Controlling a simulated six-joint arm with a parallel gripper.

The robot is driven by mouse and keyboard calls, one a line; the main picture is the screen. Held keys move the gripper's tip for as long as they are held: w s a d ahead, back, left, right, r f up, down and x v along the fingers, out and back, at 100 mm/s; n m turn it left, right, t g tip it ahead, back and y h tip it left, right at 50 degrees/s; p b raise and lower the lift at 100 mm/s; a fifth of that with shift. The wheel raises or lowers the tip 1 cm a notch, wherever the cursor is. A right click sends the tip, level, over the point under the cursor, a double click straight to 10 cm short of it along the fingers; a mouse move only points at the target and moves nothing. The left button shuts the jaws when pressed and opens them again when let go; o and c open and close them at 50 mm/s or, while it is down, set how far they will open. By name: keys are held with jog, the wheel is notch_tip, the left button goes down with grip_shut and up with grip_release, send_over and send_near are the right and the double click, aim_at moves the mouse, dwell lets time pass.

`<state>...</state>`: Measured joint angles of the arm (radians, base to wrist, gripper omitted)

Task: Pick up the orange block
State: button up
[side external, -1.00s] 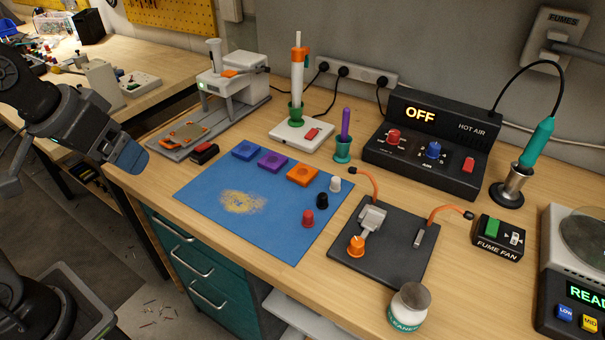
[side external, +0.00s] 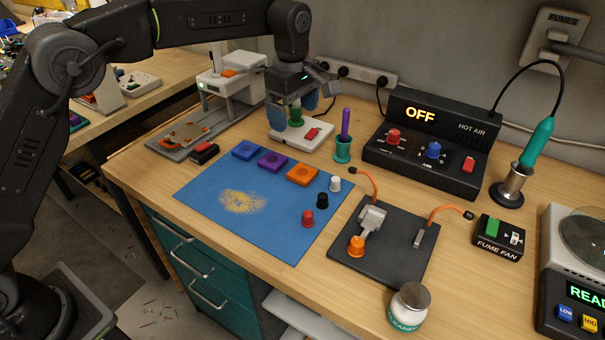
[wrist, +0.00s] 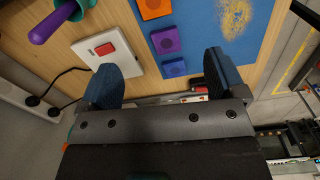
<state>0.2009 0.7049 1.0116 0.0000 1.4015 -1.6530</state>
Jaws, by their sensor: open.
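The orange block (side external: 303,175) lies flat on the blue mat (side external: 240,230), near its back right corner. In the wrist view the orange block (wrist: 154,8) is at the top edge, partly cut off. My gripper (side external: 304,112) is above the white switch box, behind and higher than the orange block. It is open and points down. In the wrist view its two blue fingers (wrist: 165,75) are spread apart with nothing between them, and the orange block lies beyond the fingertips.
A purple block (side external: 272,161) and a blue block (side external: 244,151) sit left of the orange one. White, black and red knobs stand on its right. A purple rod in a green holder (side external: 343,145) stands upright behind. The white box (side external: 300,135) is under my gripper.

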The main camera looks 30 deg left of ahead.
aim_at(302, 172)
jog(key=shift+n, duration=0.5)
jog(key=f, duration=1)
jog(key=w+d+f, duration=0.1)
jog(key=f, duration=0.4)
jog(key=shift+w+d+f, duration=0.1)
jog(key=shift+f, duration=0.25)
jog(key=shift+c, duration=0.2)
jog(key=c, duration=1)
jog(key=shift+o, duration=0.2)
jog(key=shift+r, duration=0.15)
